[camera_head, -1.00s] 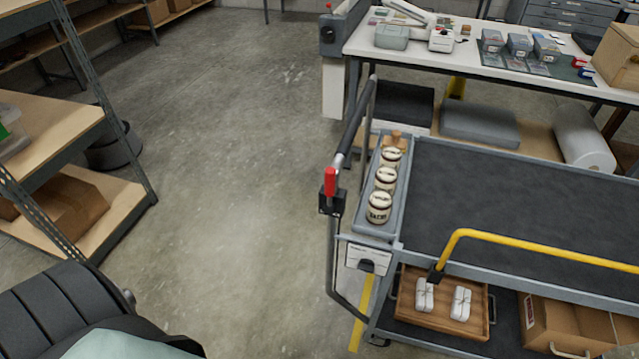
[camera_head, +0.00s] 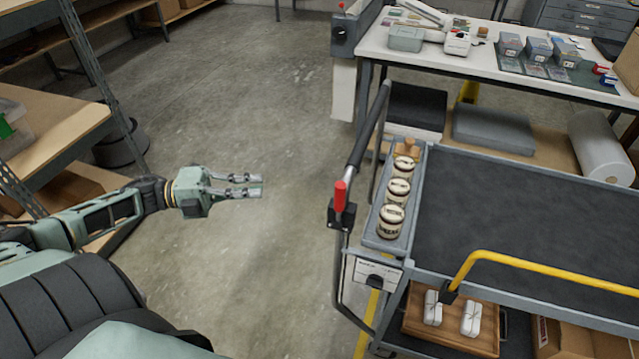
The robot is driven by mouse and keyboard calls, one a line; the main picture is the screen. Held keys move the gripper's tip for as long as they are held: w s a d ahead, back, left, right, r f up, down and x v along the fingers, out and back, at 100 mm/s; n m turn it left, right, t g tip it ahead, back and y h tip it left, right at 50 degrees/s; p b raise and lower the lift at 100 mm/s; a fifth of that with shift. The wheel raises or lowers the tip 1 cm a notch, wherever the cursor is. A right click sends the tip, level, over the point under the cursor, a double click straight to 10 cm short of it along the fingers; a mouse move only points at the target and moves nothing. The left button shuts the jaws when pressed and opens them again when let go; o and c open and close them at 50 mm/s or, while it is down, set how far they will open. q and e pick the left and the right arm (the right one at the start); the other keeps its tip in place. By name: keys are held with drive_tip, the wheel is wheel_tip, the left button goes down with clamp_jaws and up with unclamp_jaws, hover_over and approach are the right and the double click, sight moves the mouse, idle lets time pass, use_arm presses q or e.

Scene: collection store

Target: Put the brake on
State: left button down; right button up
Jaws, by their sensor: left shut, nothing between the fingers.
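A grey cart (camera_head: 520,195) with a dark top deck stands at the right. Its dark push handle (camera_head: 366,130) rises at the cart's left end. The brake lever (camera_head: 340,196), with a red grip, stands upright on a black block on the handle frame. My left gripper (camera_head: 262,186) reaches in from the left over open floor. It is shut, empty, and points right toward the lever, a clear gap apart from it. My right gripper is not in view.
Several labelled jars (camera_head: 391,221) stand in a tray at the cart's handle end. A yellow rail (camera_head: 550,264) crosses the cart's near side. A wooden tray (camera_head: 415,320) lies on the lower shelf. A workbench (camera_head: 480,65) stands behind; shelving (camera_head: 50,130) stands left. Floor between is clear.

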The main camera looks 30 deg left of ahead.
use_arm(q)
drive_tip(key=s+d+r+m+g+h, duration=0.2)
drive_tip(key=d+r+m+g, duration=0.1)
drive_tip(key=r+m, duration=0.1)
drive_tip(key=shift+r+m+g+h, duration=0.3)
drive_tip(key=shift+r+g+h, duration=0.1)
drive_tip(key=shift+r, duration=0.35)
drive_tip(key=shift+d, duration=0.15)
drive_tip(key=p, duration=0.4)
approach(339, 205)
drive_tip(key=w+d+r, duration=0.3)
drive_tip(key=d, duration=0.1)
drive_tip(key=shift+w+d+f, duration=0.2)
drive_tip(key=shift+w+d, duration=0.05)
drive_tip(key=shift+d, duration=0.2)
drive_tip(key=shift+w, duration=0.1)
